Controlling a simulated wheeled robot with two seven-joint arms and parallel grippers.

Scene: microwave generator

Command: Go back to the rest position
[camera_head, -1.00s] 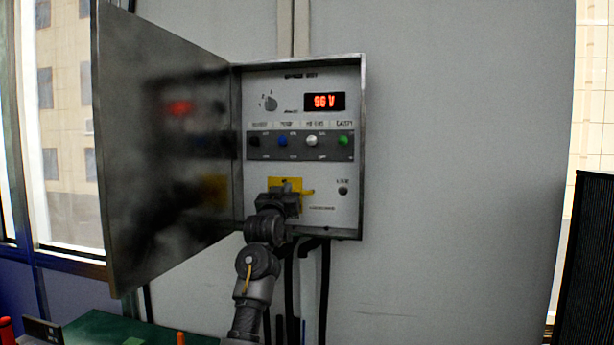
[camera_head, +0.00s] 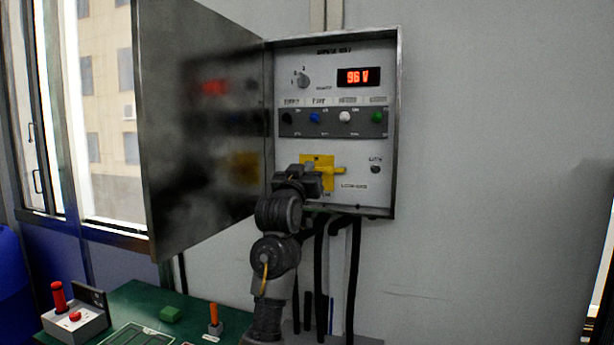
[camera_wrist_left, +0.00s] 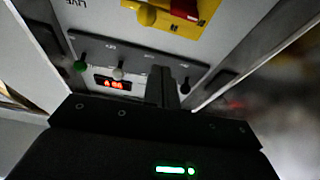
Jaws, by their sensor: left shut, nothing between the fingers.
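My left gripper (camera_head: 308,182) is shut and empty in front of the open control cabinet. In the head view it overlaps the lower left of the yellow switch plate (camera_head: 318,160); I cannot tell whether it touches. A yellow handle (camera_head: 338,170) points right from the plate. In the wrist view, which is upside down, a grey finger (camera_wrist_left: 166,88) stands before the panel. The yellow plate (camera_wrist_left: 205,10), with a red part on it, lies at the top edge, apart from the finger. My right gripper is not in view.
The cabinet door (camera_head: 200,120) stands open on the left. Black cables (camera_head: 352,270) hang below. A green bench (camera_head: 150,300) holds a red-handled box (camera_head: 72,318). The wall right of the cabinet is clear.

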